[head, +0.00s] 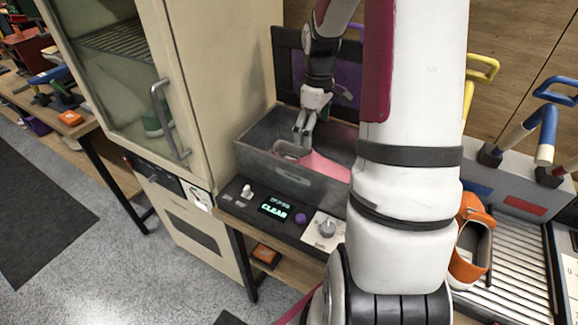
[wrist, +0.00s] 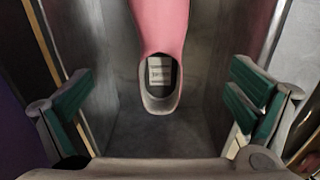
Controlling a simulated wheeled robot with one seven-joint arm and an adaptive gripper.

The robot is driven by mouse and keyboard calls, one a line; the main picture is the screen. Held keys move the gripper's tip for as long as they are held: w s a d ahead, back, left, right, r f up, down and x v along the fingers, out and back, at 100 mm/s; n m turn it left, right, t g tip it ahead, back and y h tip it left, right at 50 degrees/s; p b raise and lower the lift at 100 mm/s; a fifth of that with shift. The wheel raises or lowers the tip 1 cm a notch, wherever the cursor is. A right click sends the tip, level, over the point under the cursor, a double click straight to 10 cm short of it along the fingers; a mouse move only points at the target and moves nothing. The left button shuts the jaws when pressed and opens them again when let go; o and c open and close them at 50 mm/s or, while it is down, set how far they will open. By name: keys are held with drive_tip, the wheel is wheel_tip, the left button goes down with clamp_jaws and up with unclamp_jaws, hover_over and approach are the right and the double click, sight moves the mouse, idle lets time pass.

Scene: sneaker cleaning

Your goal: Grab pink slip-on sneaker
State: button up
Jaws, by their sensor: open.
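The pink slip-on sneaker (head: 322,163) lies inside a grey open-topped bin (head: 268,164) in the head view. In the wrist view the pink sneaker (wrist: 161,40) points away from me, with its dark opening, light insole label and pale heel rim toward me. My gripper (head: 304,128) reaches down into the bin over the sneaker's heel end. In the wrist view my gripper (wrist: 160,108) is open, its green-padded fingers on either side of the heel and apart from it. My arm hides the bin's right part in the head view.
The bin's walls stand close around my gripper. A control panel (head: 270,212) with a lit "CLEAR" display, knob and buttons is in front. A beige cabinet (head: 225,80) with a glass door stands left.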

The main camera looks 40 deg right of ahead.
sight(312, 154)
drive_tip(key=shift+f, duration=0.45)
wheel_tip(312, 154, down, 8)
drive_tip(key=shift+a+r, duration=0.1)
drive_tip(key=shift+r, duration=0.05)
drive_tip(key=shift+s+d+f+p, duration=0.15)
drive_tip(key=shift+f+p, duration=0.2)
drive_tip(key=shift+f, duration=1.15)
drive_tip(key=shift+d+f+p, duration=0.1)
drive_tip(key=shift+f+p, duration=0.2)
drive_tip(key=shift+f, duration=1.15)
drive_tip(key=c, duration=1.5)
